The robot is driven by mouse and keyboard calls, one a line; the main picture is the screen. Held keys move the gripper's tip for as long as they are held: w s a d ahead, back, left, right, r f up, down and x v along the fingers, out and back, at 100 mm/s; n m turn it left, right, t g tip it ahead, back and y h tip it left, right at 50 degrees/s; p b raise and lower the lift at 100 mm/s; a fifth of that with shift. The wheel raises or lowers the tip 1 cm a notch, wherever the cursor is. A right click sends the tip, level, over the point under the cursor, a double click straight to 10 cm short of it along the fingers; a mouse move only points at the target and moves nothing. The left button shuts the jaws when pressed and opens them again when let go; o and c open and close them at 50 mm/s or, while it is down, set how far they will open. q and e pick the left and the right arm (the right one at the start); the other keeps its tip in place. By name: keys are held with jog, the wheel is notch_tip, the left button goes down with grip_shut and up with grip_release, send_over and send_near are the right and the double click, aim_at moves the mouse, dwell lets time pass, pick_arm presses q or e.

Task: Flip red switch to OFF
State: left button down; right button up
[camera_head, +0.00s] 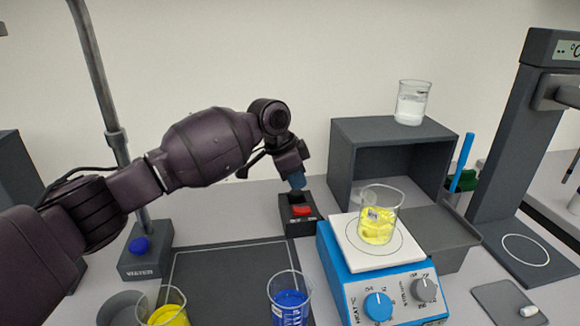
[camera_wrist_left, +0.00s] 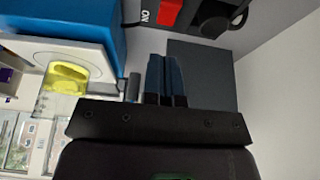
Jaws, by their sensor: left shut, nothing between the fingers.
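The red switch (camera_head: 301,210) sits in a small black box (camera_head: 301,228) on the bench, left of the hot plate. In the left wrist view the red switch (camera_wrist_left: 170,12) is at the top edge, partly cut off, with ON lettering beside it. My left gripper (camera_head: 297,182) points down just above the back part of the box, behind the red switch. Its blue fingers (camera_wrist_left: 165,75) are shut with nothing between them. I cannot tell whether the fingertips touch the box. My right gripper is in neither view.
The blue hot plate (camera_head: 345,284) with a beaker of yellow liquid (camera_head: 378,222) stands close right of the box. A dark open cabinet (camera_head: 343,153) is behind it. Beakers of blue (camera_head: 290,302) and yellow liquid (camera_head: 168,312) are in front. A stand (camera_head: 146,262) is left.

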aim_at(297, 211)
pick_arm(q)
notch_tip(297, 211, down, 5)
jog(key=shift+a+r, duration=0.1)
jog(key=shift+a+f, duration=0.25)
jog(key=shift+f, duration=0.35)
jog(key=shift+s, duration=0.1)
jog(key=shift+s+a+f+h, duration=0.1)
jog(key=shift+a+f+h, duration=0.2)
jog(key=shift+f+h, duration=0.25)
jog(key=shift+a, duration=0.1)
jog(key=shift+d+r, duration=0.15)
jog(key=shift+d, duration=0.1)
jog(key=shift+w+d+r, duration=0.2)
jog(key=shift+d+r, duration=0.05)
jog(key=shift+d, duration=0.3)
